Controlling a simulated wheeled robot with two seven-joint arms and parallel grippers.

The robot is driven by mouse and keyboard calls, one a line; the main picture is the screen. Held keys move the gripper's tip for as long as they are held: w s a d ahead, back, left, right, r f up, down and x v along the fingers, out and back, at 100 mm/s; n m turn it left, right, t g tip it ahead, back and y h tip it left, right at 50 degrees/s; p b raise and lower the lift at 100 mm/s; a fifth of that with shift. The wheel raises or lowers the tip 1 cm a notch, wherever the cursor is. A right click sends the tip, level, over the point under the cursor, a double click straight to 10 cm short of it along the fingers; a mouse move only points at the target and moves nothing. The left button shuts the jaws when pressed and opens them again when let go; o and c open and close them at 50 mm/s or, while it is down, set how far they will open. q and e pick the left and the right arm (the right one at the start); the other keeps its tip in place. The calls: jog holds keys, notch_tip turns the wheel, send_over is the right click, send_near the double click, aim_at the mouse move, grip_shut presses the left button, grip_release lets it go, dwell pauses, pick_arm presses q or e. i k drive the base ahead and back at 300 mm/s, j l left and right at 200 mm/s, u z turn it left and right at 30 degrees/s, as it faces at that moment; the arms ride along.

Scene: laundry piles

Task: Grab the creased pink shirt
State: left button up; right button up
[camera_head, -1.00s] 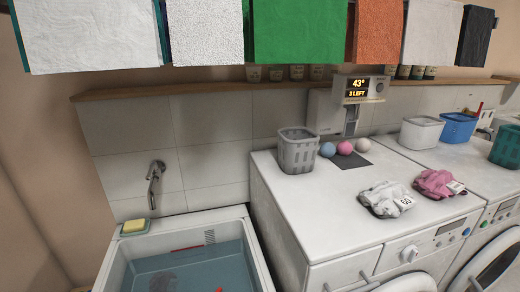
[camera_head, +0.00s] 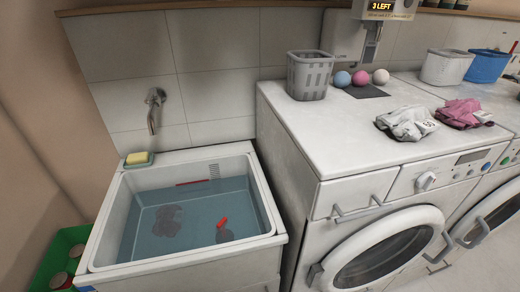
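The creased pink shirt (camera_head: 463,112) lies crumpled on top of the washing machines at the right, with a small white tag at its right end. A crumpled grey-white garment (camera_head: 405,123) with a white tag lies just to its left, close beside it. Neither of my grippers shows in the head view, so I cannot see whether they are open or shut.
A grey basket (camera_head: 309,75) stands on the left machine, beside several coloured balls (camera_head: 360,79) at the back. White (camera_head: 444,67) and blue (camera_head: 487,66) baskets stand behind the shirt. A water-filled sink (camera_head: 265,190) is at left, with a green crate (camera_head: 52,258) below. The machine top's front is clear.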

aim_at(467, 113)
jog(key=z, duration=1.3)
